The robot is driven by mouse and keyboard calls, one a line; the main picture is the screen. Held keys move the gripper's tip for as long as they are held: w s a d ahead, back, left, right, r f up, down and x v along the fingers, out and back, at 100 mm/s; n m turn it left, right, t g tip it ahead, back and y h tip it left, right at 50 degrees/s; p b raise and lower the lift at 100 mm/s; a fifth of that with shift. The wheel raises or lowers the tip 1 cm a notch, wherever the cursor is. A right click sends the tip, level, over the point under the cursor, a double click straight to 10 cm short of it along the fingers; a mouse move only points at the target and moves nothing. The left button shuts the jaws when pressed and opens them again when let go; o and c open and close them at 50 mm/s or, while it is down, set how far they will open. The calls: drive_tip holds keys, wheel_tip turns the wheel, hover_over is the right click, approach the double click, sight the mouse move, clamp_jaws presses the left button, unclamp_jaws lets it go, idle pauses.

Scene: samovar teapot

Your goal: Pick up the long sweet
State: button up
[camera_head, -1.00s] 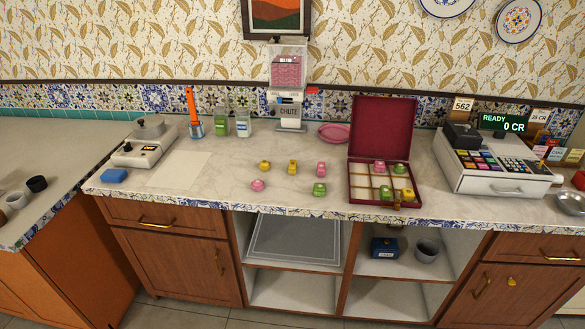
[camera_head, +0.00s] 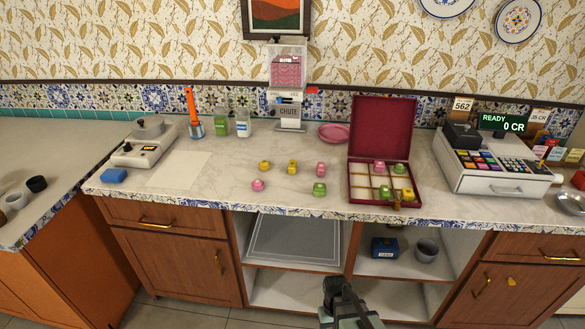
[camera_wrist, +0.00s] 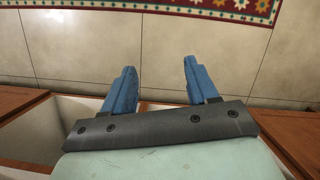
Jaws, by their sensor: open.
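Several small sweets lie loose on the counter, left of the box. They are a round-looking yellow sweet (camera_head: 264,166), a narrower yellow sweet (camera_head: 292,167), a pink sweet (camera_head: 321,168), another pink sweet (camera_head: 258,185) and a green sweet (camera_head: 319,189). At this size I cannot tell for sure which is the long one. An open dark red box (camera_head: 351,188) with compartments holds several more sweets. My gripper (camera_wrist: 158,76) is open and empty, its two blue fingers apart above the floor. In the head view my arm shows at the bottom, in front of the open shelves.
A chute dispenser (camera_head: 290,112) and a pink plate (camera_head: 334,133) stand behind the sweets. The counter's front edge (camera_head: 280,213) lies between my arm and the sweets.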

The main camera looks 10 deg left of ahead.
drive_tip(key=w+a+r+n+t+y, duration=0.1)
drive_tip(key=w+a+r+n+t, duration=0.2)
drive_tip(key=w+a+r, duration=1.25)
drive_tip(key=w+a+r+n+t+y, duration=0.2)
drive_tip(key=a+r+n+t, duration=0.1)
drive_tip(key=a+r, duration=1.8)
drive_tip(key=m+t+h, duration=0.2)
drive_tip(key=m, duration=0.7)
approach(293, 162)
drive_tip(key=x, duration=0.4)
drive_tip(key=shift+w+a, duration=0.1)
drive_tip(key=shift+w, duration=0.35)
drive_tip(key=shift+s+f+x, duration=0.1)
drive_tip(key=shift+s+x, duration=0.15)
drive_tip(key=shift+x, duration=1.1)
drive_tip(key=shift+s+f+x, duration=0.1)
drive_tip(key=shift+s+x, duration=0.1)
drive_tip(key=shift+x, duration=1.1)
drive_tip(key=c, duration=1)
